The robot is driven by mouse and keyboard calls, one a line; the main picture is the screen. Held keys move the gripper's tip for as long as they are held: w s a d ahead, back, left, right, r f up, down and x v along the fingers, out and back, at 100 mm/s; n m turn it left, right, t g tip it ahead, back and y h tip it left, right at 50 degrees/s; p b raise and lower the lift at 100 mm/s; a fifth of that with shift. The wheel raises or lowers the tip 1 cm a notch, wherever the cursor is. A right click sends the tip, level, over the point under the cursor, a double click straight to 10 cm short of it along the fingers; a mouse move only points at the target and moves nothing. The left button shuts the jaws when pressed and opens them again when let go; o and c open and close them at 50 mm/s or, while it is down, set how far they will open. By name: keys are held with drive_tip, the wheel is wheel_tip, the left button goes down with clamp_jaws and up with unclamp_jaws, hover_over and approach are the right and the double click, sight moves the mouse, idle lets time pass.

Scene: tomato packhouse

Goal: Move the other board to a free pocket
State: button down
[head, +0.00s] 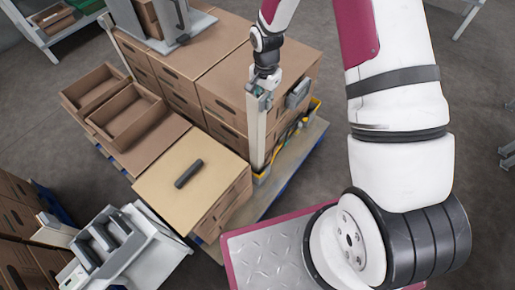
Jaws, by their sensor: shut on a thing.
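My gripper (262,92) is at the near corner of the stacked brown boxes, in the upper middle of the head view. It is shut on the top of a long, narrow white board (256,132), which hangs upright close to the boxes. The board's lower end is by a yellow and dark strip (262,174) low at the stack's side; I cannot tell whether it touches or sits in it. Another narrow white upright piece (107,36) stands at the far left corner of the stack. No pocket can be made out clearly.
A pallet (291,172) bears the stacked boxes (222,92). Open cartons (127,118) are at left, and a dark bar (188,173) lies on a nearer box. A grey piece (298,92) is on the stack's right side. A white rack (118,245) stands front left.

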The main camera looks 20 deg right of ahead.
drive_tip(key=shift+r+p, duration=2.05)
drive_tip(key=shift+r, duration=3.25)
drive_tip(key=s+a+r+p, duration=0.1)
drive_tip(key=s+p, duration=0.5)
drive_tip(key=s, duration=0.4)
drive_tip(key=shift+s+a, duration=0.25)
drive_tip(key=shift+a, duration=0.05)
drive_tip(key=shift+w, duration=0.1)
